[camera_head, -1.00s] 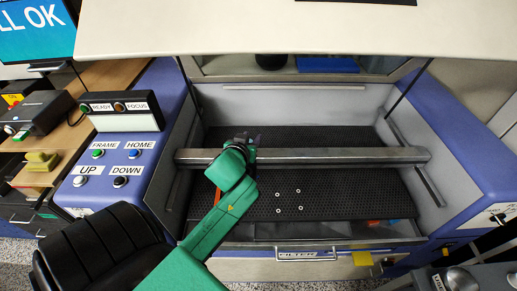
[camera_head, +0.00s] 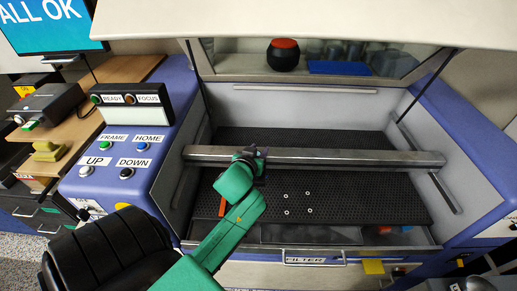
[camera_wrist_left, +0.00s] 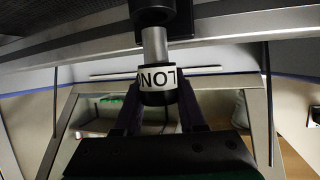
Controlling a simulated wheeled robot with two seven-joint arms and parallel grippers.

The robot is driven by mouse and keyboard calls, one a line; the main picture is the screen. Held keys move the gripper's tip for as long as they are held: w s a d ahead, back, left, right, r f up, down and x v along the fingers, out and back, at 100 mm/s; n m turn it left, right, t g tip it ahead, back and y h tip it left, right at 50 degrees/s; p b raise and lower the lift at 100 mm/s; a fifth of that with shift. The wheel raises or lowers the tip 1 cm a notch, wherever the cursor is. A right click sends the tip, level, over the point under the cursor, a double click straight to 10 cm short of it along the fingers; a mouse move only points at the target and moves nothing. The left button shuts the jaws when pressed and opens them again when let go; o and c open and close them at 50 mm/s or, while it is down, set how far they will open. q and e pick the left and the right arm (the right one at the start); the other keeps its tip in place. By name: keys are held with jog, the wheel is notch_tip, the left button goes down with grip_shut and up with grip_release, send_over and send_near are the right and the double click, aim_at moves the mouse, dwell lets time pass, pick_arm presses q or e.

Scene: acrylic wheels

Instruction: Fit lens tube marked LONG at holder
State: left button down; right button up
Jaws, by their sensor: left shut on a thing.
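The lens tube (camera_wrist_left: 158,78) shows in the left wrist view with a white label reading "LON", upside down to the camera, a black lower end and a silver upper part. My left gripper (camera_head: 257,158) is shut on it, and its dark fingers (camera_wrist_left: 160,112) stand on both sides of the label. The dark holder (camera_wrist_left: 162,18) is right above the silver end. I cannot tell whether the tube only touches it or sits inside it. In the head view the gripper is at the metal crossbar (camera_head: 350,158), and the tube and holder are hard to make out there. My right gripper is not in view.
The open machine has a black perforated bed (camera_head: 370,195) with several small white rings. An orange strip (camera_head: 222,206) lies at its left. The raised lid (camera_head: 300,18) hangs above. A button panel (camera_head: 115,165) stands left, and a FILTER drawer (camera_head: 310,259) is in front.

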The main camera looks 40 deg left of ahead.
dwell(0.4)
pick_arm(q)
jog(key=shift+r, duration=0.1)
jog(key=shift+p, duration=0.55)
dwell(0.7)
jog(key=shift+f+b, duration=0.85)
jog(key=shift+f, duration=0.7)
jog(key=shift+s+r, duration=0.1)
